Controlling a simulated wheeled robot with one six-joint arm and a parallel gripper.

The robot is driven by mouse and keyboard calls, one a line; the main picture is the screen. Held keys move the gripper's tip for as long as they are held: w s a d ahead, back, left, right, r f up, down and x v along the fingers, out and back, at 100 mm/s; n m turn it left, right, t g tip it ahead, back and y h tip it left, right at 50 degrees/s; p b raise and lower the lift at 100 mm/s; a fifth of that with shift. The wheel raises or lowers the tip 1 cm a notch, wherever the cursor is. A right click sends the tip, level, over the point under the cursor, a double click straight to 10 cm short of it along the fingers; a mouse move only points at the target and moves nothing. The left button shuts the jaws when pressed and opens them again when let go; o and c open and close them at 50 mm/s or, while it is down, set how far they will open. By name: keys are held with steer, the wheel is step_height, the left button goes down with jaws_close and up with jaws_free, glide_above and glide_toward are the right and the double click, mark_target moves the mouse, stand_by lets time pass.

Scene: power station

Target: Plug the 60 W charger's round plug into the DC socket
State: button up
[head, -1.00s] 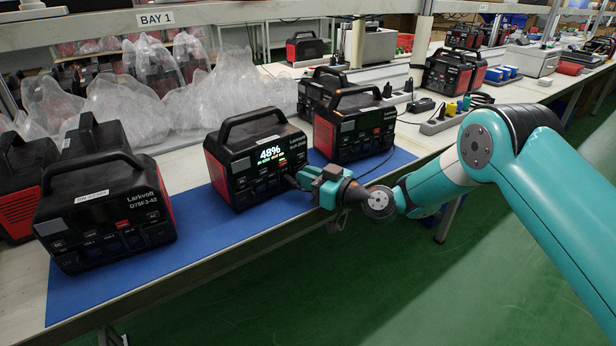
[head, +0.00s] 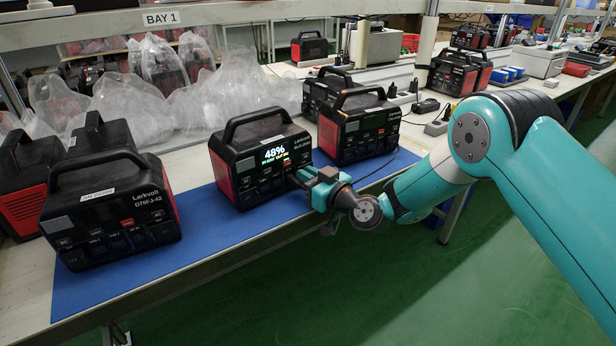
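The power station (head: 262,160) with a lit display reading 48% stands on the blue mat, its front panel facing me. My gripper (head: 300,179) is at the lower right of that panel, very close to it. The fingers are small and dark from this side, so I cannot tell their opening or what is between them. The round plug and the DC socket cannot be made out. A thin black cable (head: 378,174) runs over the mat from behind my gripper toward the back right. A black block (head: 427,106), possibly the charger, lies beside a power strip.
A dark-screened station (head: 360,130) stands close right of the lit one. Another unlit station (head: 112,208) is at the left on the mat (head: 215,230). Plastic-wrapped goods (head: 225,95) fill the back. The power strip (head: 440,124) is at right. The mat's front strip is free.

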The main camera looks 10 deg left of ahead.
stand_by(0.3)
steer(key=shift+d+n+g+y, duration=0.15)
steer(key=shift+n+g+y, duration=0.15)
steer(key=shift+g, duration=0.1)
steer(key=shift+w+d+n+g+y, duration=0.1)
steer(key=shift+d+n+g+y, duration=0.25)
steer(key=shift+n+g+y, duration=0.45)
steer(key=r+b+v, duration=0.1)
steer(key=b+v, duration=1.2)
steer(key=v, duration=0.4)
steer(key=s+a+r+g+h+p, duration=0.2)
steer(key=s+r+g+h+p, duration=0.2)
steer(key=s+r+p, duration=0.9)
step_height(320, 180, up, 2)
steer(key=s+g, duration=0.1)
steer(key=g, duration=0.2)
steer(key=shift+s+n+g+h, duration=0.3)
steer(key=shift+s+g+h, duration=0.1)
